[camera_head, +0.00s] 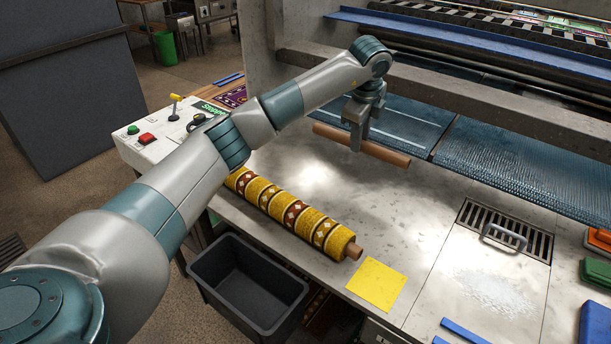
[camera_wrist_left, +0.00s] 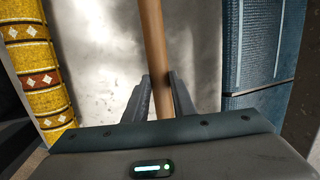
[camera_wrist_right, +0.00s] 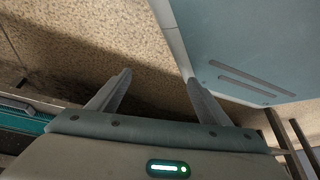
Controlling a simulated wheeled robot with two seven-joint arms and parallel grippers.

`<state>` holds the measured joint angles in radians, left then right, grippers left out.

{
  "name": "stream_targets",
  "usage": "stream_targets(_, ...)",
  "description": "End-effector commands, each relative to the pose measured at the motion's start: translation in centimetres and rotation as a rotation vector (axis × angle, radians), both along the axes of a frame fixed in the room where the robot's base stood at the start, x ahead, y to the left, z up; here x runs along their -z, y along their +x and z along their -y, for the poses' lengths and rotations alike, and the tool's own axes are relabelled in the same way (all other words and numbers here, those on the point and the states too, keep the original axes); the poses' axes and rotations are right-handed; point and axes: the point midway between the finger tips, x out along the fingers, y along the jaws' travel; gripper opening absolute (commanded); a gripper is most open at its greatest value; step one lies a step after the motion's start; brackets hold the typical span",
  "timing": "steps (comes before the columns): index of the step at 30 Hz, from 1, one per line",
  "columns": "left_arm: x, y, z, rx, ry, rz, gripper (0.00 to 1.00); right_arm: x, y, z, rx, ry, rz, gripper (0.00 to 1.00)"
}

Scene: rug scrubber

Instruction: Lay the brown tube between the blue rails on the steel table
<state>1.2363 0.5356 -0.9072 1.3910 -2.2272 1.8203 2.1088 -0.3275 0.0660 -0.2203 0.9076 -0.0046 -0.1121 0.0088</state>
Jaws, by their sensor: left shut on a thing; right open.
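The brown tube (camera_head: 391,155) is a plain cylinder, held crosswise by my left gripper (camera_head: 358,138) near its middle. It appears raised above the steel table (camera_head: 390,215), in front of the blue ribbed belt. In the left wrist view the tube (camera_wrist_left: 153,35) runs between the two fingers of my left gripper (camera_wrist_left: 160,85). Short blue rails (camera_head: 465,331) lie at the table's near edge, bottom right, partly cut off by the frame. My right gripper (camera_wrist_right: 158,88) is open and empty above speckled floor; the head view does not show it.
A rolled yellow patterned rug (camera_head: 297,217) lies along the table's left edge, with a yellow sheet (camera_head: 377,285) beside it. A drain grate with a handle (camera_head: 504,237) and white powder are at right. A dark bin (camera_head: 247,285) stands below. The middle table is clear.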

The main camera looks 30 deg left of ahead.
Motion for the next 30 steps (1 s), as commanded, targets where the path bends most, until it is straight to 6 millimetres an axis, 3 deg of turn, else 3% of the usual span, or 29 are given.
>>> stream_targets(7,0.2,-0.2,-0.4,0.002,0.001,-0.001,0.0,0.0,-0.5,0.2,0.0,-0.004,-0.011,0.72)
stream_targets(11,0.9,-0.8,-1.5,0.002,0.001,-0.003,0.0,0.2,-1.8,0.7,0.001,-0.014,-0.045,0.72)
stream_targets(30,6.3,-4.7,-9.8,0.001,0.0,-0.002,0.0,1.1,-13.8,5.6,0.011,-0.1,-0.332,0.72)
